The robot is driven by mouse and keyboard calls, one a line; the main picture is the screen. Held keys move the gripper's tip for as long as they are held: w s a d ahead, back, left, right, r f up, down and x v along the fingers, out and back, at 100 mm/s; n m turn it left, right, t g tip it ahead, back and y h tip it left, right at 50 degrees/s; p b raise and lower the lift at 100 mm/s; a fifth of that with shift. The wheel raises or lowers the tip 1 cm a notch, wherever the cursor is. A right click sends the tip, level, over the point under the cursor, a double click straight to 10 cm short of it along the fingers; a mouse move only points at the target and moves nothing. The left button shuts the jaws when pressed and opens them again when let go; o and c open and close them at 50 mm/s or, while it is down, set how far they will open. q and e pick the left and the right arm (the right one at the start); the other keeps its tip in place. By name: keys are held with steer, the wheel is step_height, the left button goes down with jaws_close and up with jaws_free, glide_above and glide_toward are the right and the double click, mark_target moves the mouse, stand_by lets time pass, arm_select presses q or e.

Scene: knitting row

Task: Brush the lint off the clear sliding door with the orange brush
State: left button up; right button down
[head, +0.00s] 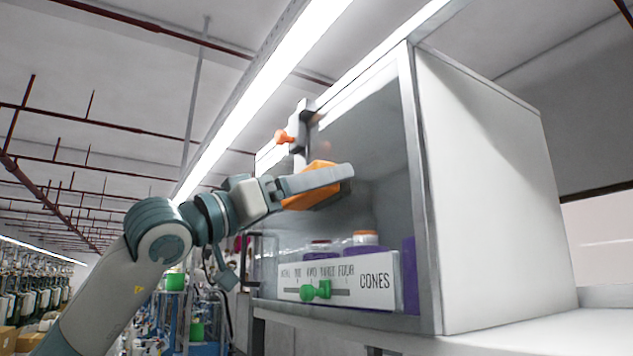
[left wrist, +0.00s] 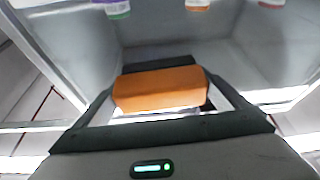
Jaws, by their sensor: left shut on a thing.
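The orange brush (head: 322,180) is held in my left gripper (head: 318,184) in front of the clear sliding door (head: 368,130) of a cabinet. In the left wrist view the brush (left wrist: 160,90) lies across between the two fingers of the left gripper (left wrist: 165,95), with a dark strip along its far side. I cannot tell whether the brush touches the door. No lint can be made out on the door. My right gripper is not in view.
The white cabinet (head: 495,190) stands at the right. Jars (head: 365,239) stand behind the door. An orange knob (head: 283,137) sits at the upper left.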

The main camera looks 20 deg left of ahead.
mark_target(294, 208)
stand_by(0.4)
arm_select(q)
steer(key=shift+w+a+r+p, duration=0.1)
steer(key=shift+w+a+p, duration=0.35)
steer(key=shift+a, duration=0.1)
steer(key=shift+w+a+p, duration=0.45)
steer(key=shift+w+a, duration=0.25)
steer(key=shift+a, duration=0.2)
steer(key=shift+s+a, duration=0.1)
steer(key=shift+s+a, duration=0.3)
steer(key=shift+s, duration=0.05)
steer(key=s+a, duration=0.4)
steer(key=s, duration=0.2)
steer(key=shift+a+b, duration=0.35)
stand_by(0.4)
